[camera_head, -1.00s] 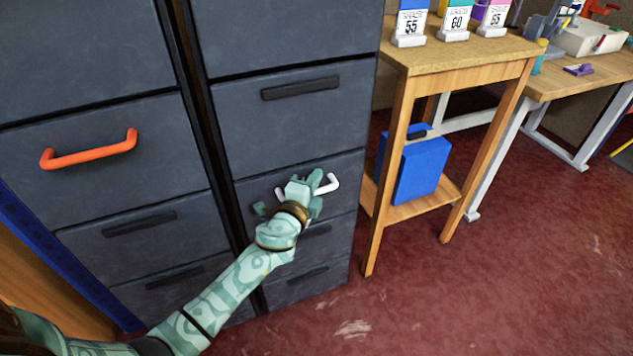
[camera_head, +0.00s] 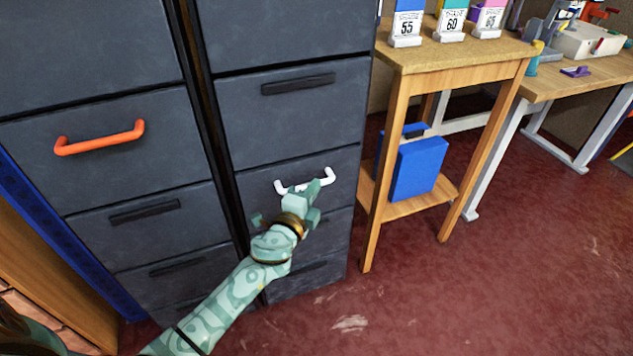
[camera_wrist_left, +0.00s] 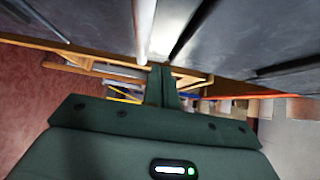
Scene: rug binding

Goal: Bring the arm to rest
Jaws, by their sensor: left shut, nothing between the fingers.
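My left gripper (camera_head: 313,192) is shut and empty. It is just below and in front of the white handle (camera_head: 281,187) on a drawer of the right-hand dark grey cabinet (camera_head: 290,128), and covers part of that handle. I cannot tell whether it touches the handle. In the left wrist view the shut fingers (camera_wrist_left: 161,86) point toward a pale bar and the grey cabinet face. My left arm comes in from the bottom left. My right gripper is not in view.
A left-hand grey cabinet (camera_head: 110,182) has an orange handle (camera_head: 100,138) sticking out. A wooden stand (camera_head: 462,58) with labelled blocks on top and a blue case (camera_head: 417,168) below stands right of the cabinets. The red floor (camera_head: 520,270) is clear at lower right.

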